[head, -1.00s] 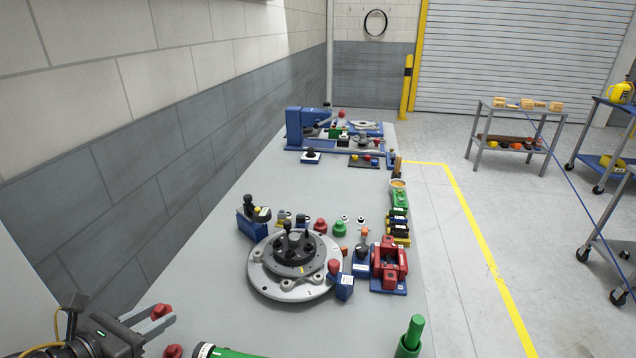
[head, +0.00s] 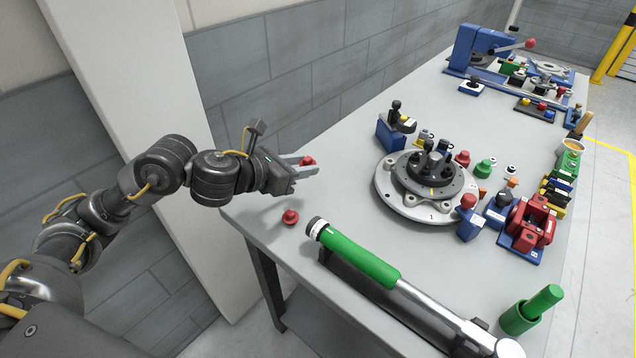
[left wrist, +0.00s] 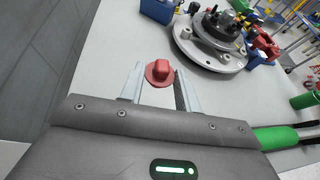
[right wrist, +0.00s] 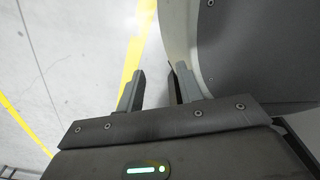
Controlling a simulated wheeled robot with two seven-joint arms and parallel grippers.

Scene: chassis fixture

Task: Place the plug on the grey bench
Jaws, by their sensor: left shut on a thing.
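A red plug (head: 307,161) with a round flange sits between the fingertips of my left gripper (head: 304,166), which is shut on it. The plug also shows in the left wrist view (left wrist: 160,73), gripped at the ends of the two pale fingers. The plug is over the near left part of the grey bench (head: 345,190); I cannot tell whether it touches the top. My right gripper (right wrist: 158,80) is open and empty, seen only in the right wrist view, above the floor.
A round grey fixture (head: 425,208) stands mid-bench with red, green and blue parts beside it. A green-handled torque wrench (head: 360,258) lies along the front edge, with a green cylinder (head: 530,310) to its right. The bench between plug and fixture is clear.

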